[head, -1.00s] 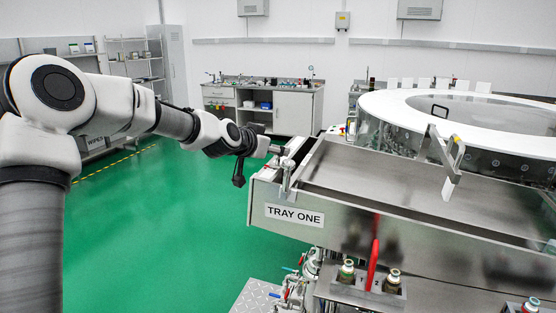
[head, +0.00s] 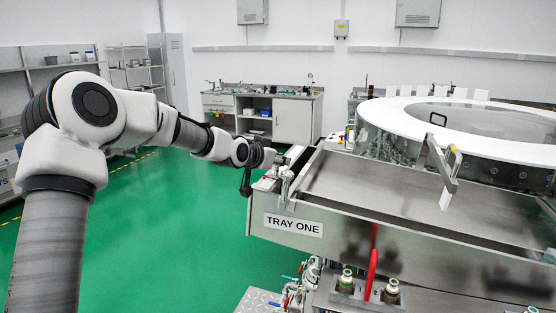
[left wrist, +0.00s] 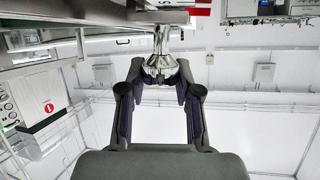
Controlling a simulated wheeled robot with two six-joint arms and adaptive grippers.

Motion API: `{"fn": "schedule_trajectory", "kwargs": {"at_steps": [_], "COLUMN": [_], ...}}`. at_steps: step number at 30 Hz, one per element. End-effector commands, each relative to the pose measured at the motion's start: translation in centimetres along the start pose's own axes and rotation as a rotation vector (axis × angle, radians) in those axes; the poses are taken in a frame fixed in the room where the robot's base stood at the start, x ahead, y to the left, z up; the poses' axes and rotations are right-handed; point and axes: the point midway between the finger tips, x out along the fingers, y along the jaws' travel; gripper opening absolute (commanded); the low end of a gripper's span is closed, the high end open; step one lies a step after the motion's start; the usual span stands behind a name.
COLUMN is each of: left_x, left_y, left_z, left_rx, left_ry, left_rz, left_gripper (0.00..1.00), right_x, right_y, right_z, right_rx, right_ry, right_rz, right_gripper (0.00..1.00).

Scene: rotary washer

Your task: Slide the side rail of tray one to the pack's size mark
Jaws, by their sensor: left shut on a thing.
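Tray one (head: 400,235) is a long steel tray labelled TRAY ONE, in the middle and right of the head view. A metal fitting with a knob (head: 285,184) stands at its left end, by the side rail (head: 306,166). My left gripper (head: 277,162) is at this fitting, coming in from the left. In the left wrist view both fingers (left wrist: 160,82) are closed around a flared metal knob (left wrist: 159,62). The size mark cannot be made out clearly, and I cannot identify the pack. My right gripper is not in view.
A round white-topped washer (head: 385,112) stands behind the tray. A bracket (head: 441,165) rises over the tray's middle. A red lever (head: 372,268) and capped fittings (head: 346,281) are in front below. Green floor (head: 190,225) left of the tray is clear.

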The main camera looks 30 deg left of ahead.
Motion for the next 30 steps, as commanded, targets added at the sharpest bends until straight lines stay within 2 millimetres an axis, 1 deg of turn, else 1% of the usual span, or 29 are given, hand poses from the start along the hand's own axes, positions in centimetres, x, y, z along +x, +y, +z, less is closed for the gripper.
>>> {"fn": "schedule_trajectory", "kwargs": {"at_steps": [4,5,6,7,15,19,23,30], "left_x": [0.0,0.0,0.0,0.0,0.0,-0.4,-1.6,-5.0], "left_y": [0.1,0.1,0.1,0.1,0.1,0.0,0.0,0.0], "left_z": [0.2,0.2,0.2,0.2,0.1,0.1,0.0,0.1], "left_rx": [0.000,0.000,0.000,0.000,0.000,-0.002,-0.005,-0.006], "left_ry": [-0.003,-0.003,-0.003,-0.003,-0.002,-0.001,0.000,0.000], "left_rz": [0.001,0.001,0.001,0.001,0.001,0.001,0.001,0.002], "left_gripper": [0.00,0.40,0.54,0.59,0.59,0.59,0.59,0.59], "right_x": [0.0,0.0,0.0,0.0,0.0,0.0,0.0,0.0], "right_y": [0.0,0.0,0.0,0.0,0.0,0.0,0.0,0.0], "right_z": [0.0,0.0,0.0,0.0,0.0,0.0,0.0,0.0], "right_rx": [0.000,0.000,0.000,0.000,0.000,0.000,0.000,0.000], "right_ry": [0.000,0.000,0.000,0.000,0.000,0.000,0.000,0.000], "right_rz": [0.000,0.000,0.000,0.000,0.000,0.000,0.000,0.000], "right_gripper": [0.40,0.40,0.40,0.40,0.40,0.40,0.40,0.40]}}
